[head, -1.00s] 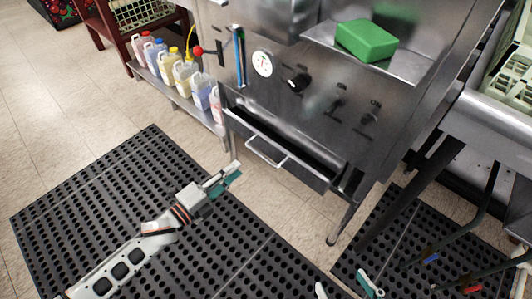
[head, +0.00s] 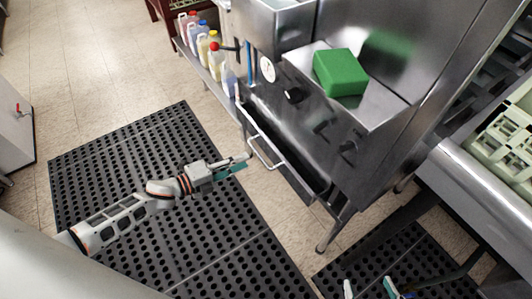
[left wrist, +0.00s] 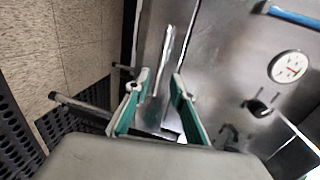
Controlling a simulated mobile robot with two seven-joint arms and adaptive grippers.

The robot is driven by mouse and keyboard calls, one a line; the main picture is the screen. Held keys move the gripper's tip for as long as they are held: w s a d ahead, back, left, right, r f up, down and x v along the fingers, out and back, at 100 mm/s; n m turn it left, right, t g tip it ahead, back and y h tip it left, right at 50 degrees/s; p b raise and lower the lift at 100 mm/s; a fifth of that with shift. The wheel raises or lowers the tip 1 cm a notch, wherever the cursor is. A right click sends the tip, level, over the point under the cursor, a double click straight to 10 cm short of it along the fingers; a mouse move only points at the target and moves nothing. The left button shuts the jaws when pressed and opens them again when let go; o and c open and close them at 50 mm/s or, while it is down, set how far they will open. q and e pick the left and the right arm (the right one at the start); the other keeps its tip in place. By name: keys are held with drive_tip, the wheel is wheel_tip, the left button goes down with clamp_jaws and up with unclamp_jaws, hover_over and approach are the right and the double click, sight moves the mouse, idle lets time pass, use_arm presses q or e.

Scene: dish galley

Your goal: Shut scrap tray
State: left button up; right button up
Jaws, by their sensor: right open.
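The scrap tray (head: 285,172) is a steel drawer low in the front of the machine. It stands pulled out, with its dark inside showing and a bar handle (head: 266,153) on its front. My left gripper (head: 243,164) is just left of the handle and points at it, seemingly a little short of it. In the left wrist view its green-padded fingers (left wrist: 161,76) are apart, with a bright bar, likely the handle (left wrist: 166,62), ahead of them. My right gripper (head: 367,287) is open at the bottom edge, with only its fingertips showing.
A green block (head: 340,72) lies on a steel ledge above the tray. Bottles (head: 203,45) stand on a low shelf to the left of the machine. Black perforated mats (head: 130,165) cover the floor. A machine leg (head: 330,228) stands right of the tray.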

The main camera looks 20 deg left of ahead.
sight(259, 155)
use_arm(q)
drive_tip(key=b+x, duration=0.1)
drive_tip(key=x, duration=0.6)
drive_tip(key=shift+w+d+f, duration=0.1)
drive_tip(key=shift+w, duration=0.05)
use_arm(e)
drive_tip(key=shift+w+a+r, duration=0.55)
drive_tip(key=shift+a+r, duration=0.2)
drive_tip(key=shift+a, duration=0.15)
use_arm(q)
drive_tip(key=shift+c, duration=0.5)
use_arm(e)
drive_tip(key=shift+f, duration=0.1)
use_arm(q)
clamp_jaws()
use_arm(e)
drive_tip(key=shift+s+d+f, duration=0.1)
